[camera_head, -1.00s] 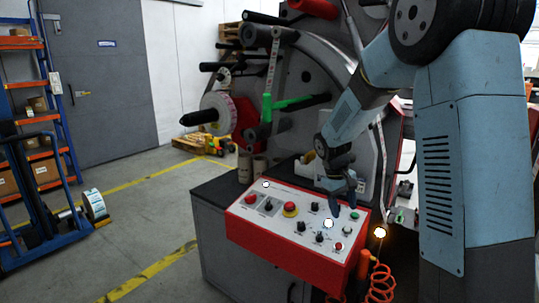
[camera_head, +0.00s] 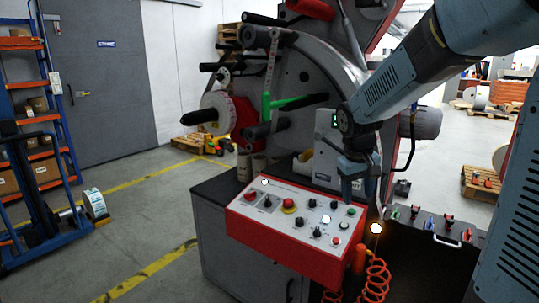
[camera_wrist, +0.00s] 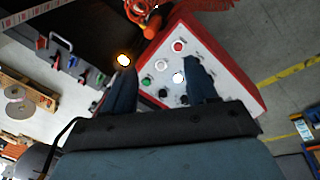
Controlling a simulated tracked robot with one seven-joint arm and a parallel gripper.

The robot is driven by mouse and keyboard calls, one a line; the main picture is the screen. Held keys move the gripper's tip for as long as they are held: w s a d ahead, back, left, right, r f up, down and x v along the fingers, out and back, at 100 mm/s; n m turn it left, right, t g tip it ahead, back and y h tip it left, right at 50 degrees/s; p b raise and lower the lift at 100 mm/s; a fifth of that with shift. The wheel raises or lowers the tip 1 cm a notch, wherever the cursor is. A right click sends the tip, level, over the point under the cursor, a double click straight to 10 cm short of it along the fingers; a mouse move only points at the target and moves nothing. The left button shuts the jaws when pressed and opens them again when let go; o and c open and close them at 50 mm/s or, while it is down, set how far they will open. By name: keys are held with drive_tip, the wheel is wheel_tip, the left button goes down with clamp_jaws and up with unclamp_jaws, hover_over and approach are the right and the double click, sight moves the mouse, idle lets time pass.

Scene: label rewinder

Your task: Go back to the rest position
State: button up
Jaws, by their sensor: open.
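My gripper (camera_head: 355,190) hangs above the right part of the red-framed control panel (camera_head: 245,212) in the head view. In the wrist view, the two dark blue fingers of my gripper (camera_wrist: 160,85) stand apart with nothing held between them. The panel (camera_wrist: 222,62) shows beyond and between the fingers, with a lit white button (camera_wrist: 178,77) and a red button (camera_wrist: 177,46). I cannot tell the exact gap between the fingertips and the panel.
The label rewinder (camera_head: 310,75) with its roll (camera_head: 217,112) stands behind the panel. A glowing lamp (camera_head: 376,228) and an orange coiled hose (camera_head: 376,280) are at the panel's right. A dark bench with coloured levers (camera_head: 430,232) stands further right.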

drive_tip(key=s+r+m+t+y, duration=0.1)
drive_tip(key=s+r, duration=0.3)
drive_tip(key=s, duration=0.6)
drive_tip(key=s+r+m+t, duration=0.1)
drive_tip(key=s+r+t, duration=0.2)
drive_tip(key=s, duration=0.7)
drive_tip(key=shift+s+r+m+y, duration=0.25)
drive_tip(key=shift+r+m+y, duration=0.15)
drive_tip(key=shift+r, duration=0.05)
drive_tip(key=shift+d, duration=0.1)
idle(2.1)
